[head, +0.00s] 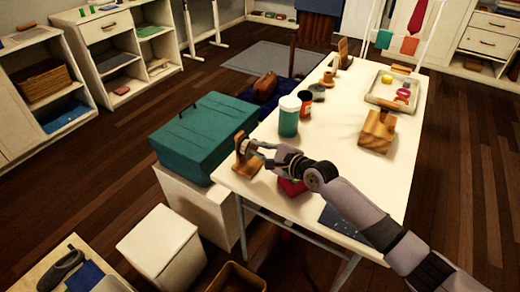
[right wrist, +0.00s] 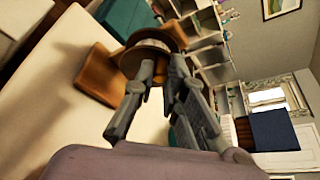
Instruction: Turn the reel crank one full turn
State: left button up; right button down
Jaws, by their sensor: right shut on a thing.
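The reel (head: 243,150) is a small wooden stand with a round drum, at the near left corner of the white table (head: 335,110). My right arm reaches in from the lower right, and my right gripper (head: 262,153) is at the reel's side. In the right wrist view the reel's drum (right wrist: 152,45) is just beyond the fingertips. My right gripper (right wrist: 158,78) is shut on the reel's crank, most of which the fingers hide. My left gripper is not in view.
A teal box (head: 207,135) stands left of the table. A teal-and-white jar (head: 289,116) and a red container (head: 304,104) are behind the gripper. A red item (head: 291,187) lies under my forearm. A wooden block (head: 377,131) and tray (head: 397,87) are farther right.

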jog(key=n, duration=0.1)
jog(key=n+t, duration=0.1)
jog(key=f+n+t, duration=0.1)
jog(key=shift+s+a+n, duration=0.3)
jog(key=shift+s+a, duration=0.05)
jog(key=shift+s, duration=0.05)
jog(key=shift+s+f+n+t+b, duration=0.2)
jog(key=shift+n+t+b, duration=0.2)
jog(key=shift+n+b, duration=0.5)
jog(key=shift+a, duration=0.1)
jog(key=c, duration=1.6)
grip_release()
jog(key=shift+c, duration=0.2)
